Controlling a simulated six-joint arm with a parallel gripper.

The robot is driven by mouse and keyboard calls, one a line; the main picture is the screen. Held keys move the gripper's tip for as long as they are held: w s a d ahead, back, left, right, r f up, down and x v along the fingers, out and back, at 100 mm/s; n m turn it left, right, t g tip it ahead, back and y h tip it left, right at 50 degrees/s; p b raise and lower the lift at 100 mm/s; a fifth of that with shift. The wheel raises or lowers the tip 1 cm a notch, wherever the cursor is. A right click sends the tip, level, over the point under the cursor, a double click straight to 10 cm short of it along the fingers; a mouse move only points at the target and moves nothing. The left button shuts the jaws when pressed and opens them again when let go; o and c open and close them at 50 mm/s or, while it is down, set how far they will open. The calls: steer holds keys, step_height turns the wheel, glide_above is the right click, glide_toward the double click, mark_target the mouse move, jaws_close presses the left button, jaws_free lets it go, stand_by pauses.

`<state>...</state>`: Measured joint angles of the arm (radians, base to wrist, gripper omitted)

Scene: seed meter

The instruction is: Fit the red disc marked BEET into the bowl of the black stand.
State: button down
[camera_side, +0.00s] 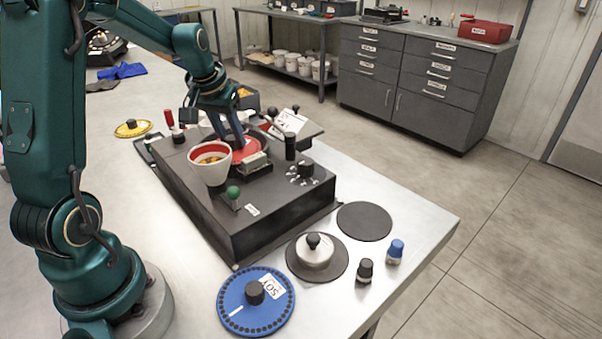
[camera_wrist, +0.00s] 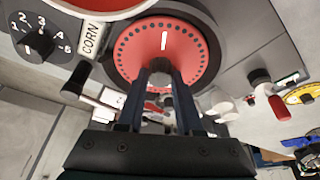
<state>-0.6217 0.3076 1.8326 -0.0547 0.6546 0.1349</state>
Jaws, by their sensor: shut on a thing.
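The red disc (camera_wrist: 165,42) has a ring of small holes near its rim and a white line on its face. In the side view the red disc (camera_side: 246,151) is partly behind the white hopper and my fingers. My gripper (camera_side: 240,143) points down over it. A dark round rim surrounds the disc in the wrist view; I cannot tell whether the disc is fully down in the bowl. No BEET marking is readable.
A white hopper (camera_side: 211,165) with a red rim stands close beside the disc. A green-knobbed lever (camera_side: 232,193) and black posts stand on the stand. A blue SOY disc (camera_side: 240,318), a knobbed lid (camera_side: 316,258) and a bare dark disc (camera_side: 364,221) lie in front. A yellow disc (camera_side: 127,131) lies behind.

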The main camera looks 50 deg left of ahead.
mark_target(231, 138)
steer(key=shift+f, duration=0.15)
steer(key=shift+c, duration=2.4)
jaws_free()
steer(key=shift+o, duration=1.2)
steer(key=shift+r, duration=3.05)
